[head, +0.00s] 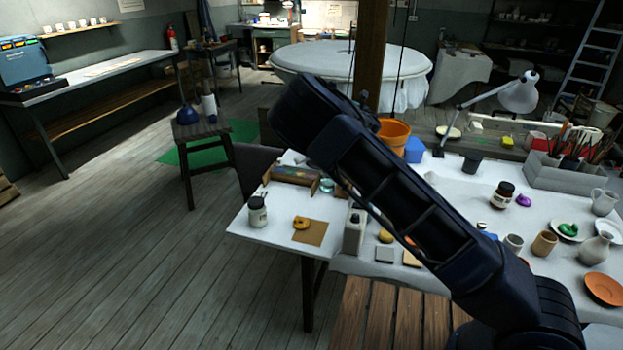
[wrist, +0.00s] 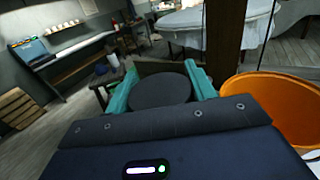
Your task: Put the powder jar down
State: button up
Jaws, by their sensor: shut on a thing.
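In the wrist view my gripper (wrist: 158,82) has its two teal fingers on either side of a dark round top, which I take to be the powder jar (wrist: 160,94). The gripper is shut on it. Only the flat dark top shows; the body below is hidden by my wrist and fingers. In the head view my arm covers the gripper and the held jar, so the height above the table cannot be told. The white-clothed worktable (head: 278,236) lies below and beyond my arm.
An orange pot (head: 393,136) is close to the gripper's right, also in the wrist view (wrist: 285,105). A wooden post (head: 369,45) rises behind.

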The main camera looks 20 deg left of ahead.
jog(key=s+a+n+g+y, duration=0.3)
jog(key=s+a+y, duration=0.1)
jog(key=s+a, duration=1.65)
notch_tip(320, 180, down, 26)
jog(key=w+a, duration=0.1)
jog(key=shift+w+a+f, duration=0.2)
jog(key=shift+w, duration=0.15)
jog(key=shift+f, duration=0.15)
jog(key=o, duration=1.3)
jog(key=v, duration=1.2)
